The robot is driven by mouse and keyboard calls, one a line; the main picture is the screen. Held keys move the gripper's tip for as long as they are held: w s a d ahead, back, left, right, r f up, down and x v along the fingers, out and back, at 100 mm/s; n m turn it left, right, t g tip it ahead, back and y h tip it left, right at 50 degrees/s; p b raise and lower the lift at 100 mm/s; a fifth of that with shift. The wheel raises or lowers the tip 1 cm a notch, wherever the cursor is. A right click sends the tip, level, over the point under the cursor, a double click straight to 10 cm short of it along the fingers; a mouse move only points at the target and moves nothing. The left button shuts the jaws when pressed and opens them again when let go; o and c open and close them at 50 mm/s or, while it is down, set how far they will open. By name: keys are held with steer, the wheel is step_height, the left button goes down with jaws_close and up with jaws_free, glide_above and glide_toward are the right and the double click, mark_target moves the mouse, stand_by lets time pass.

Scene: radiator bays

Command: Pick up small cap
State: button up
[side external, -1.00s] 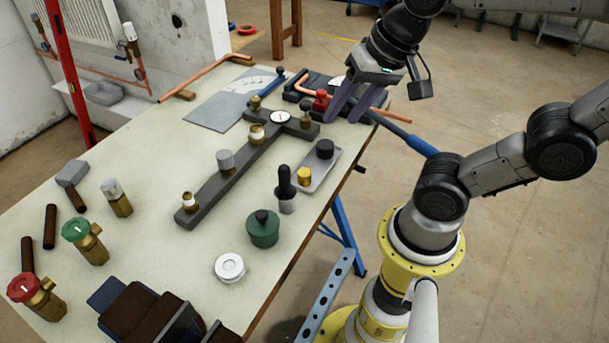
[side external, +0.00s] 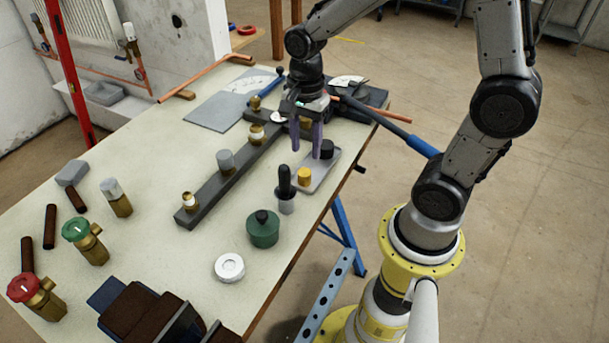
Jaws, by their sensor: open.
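Two small caps stand on a small grey tray (side external: 322,178) near the right edge of the workbench. One is a black cap (side external: 327,149) at the tray's far end, and the other is a brass-yellow cap (side external: 304,175) nearer the camera. I cannot tell which one is the task's small cap. My gripper (side external: 306,151) points down, open and empty, with its purple fingers over the far left side of the tray. One finger is close beside the black cap in the picture; contact cannot be told. The fingers and wrist hide part of the grey manifold bar behind.
The dark manifold bar (side external: 215,193) with several fittings lies left of the tray. A black-handled tool in a grey cup (side external: 286,203), a green lidded pot (side external: 263,231) and a white round part (side external: 229,267) stand nearer. A blue-handled tool (side external: 408,140) overhangs the bench's right edge.

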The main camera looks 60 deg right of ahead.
mark_target(304, 172)
steer(key=shift+w+a+f, duration=0.1)
steer(key=shift+f, duration=3.6)
jaws_close()
